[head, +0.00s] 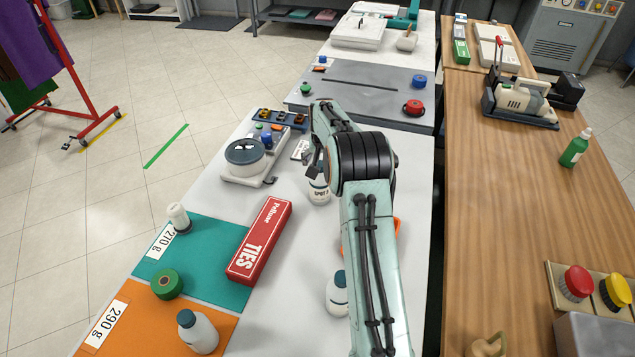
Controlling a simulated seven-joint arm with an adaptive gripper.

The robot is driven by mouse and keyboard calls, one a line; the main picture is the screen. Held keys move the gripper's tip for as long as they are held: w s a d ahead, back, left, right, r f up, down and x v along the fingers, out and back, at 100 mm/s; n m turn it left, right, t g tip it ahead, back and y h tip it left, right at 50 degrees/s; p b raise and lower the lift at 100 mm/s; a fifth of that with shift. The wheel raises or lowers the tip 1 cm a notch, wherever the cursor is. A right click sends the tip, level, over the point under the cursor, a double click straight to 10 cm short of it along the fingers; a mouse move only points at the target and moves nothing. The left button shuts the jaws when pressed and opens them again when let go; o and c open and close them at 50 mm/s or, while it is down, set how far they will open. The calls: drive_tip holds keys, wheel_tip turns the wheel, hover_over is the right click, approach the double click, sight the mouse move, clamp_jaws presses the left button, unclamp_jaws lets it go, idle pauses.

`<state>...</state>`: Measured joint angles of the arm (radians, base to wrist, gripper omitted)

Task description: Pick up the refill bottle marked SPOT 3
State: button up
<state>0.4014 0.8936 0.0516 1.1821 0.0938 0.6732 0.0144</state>
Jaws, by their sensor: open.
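A white bottle (319,193) stands upright on the white table, left of my arm. Its label reads SPOT, followed by what looks like a 3. Its top is hidden by my gripper (315,165), which is open and points down at the bottle's upper end. I cannot tell whether the fingers are around the neck or in front of it, or whether they touch it. Another white bottle with a dark cap (338,296) stands nearer, beside my forearm, its label not readable.
A red TIES box (261,240) lies left of my arm, partly on the teal mat (205,262). A round-topped scale (246,157) and a small organiser (281,119) stand near the bottle. An orange object (397,229) is partly behind my arm.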

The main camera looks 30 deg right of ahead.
sight(320, 166)
drive_tip(key=x, duration=0.4)
drive_tip(key=shift+w+f, duration=0.1)
drive_tip(key=shift+f, duration=0.05)
clamp_jaws()
